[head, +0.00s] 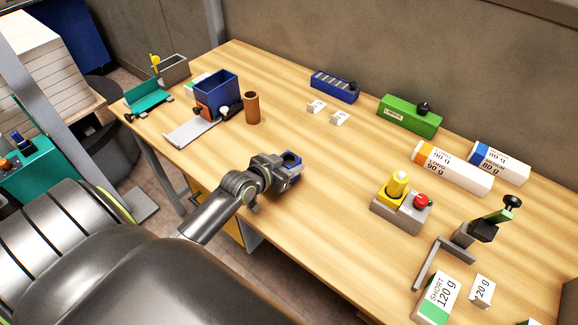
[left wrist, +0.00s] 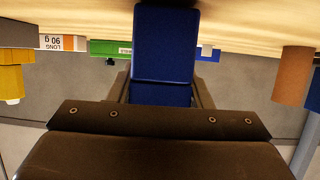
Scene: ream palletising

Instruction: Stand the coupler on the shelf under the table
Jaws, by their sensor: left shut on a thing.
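My left gripper (head: 276,174) is shut on the blue coupler (head: 292,160), near the front edge of the table (head: 330,215). The coupler has a dark opening at its top in the head view. In the left wrist view the coupler (left wrist: 165,45) is a plain blue block between the fingers, and the scene appears upside down. I cannot tell whether it touches the tabletop. The shelf under the table is hidden; only a yellow-orange panel (head: 232,229) and a grey part show below the front edge. My right gripper is not in view.
A brown cylinder (head: 252,107) and a blue bin (head: 215,92) stand to the left. A grey box with a yellow part and red button (head: 421,201) stands to the right. Several paper reams lie at the right. The table's middle is clear.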

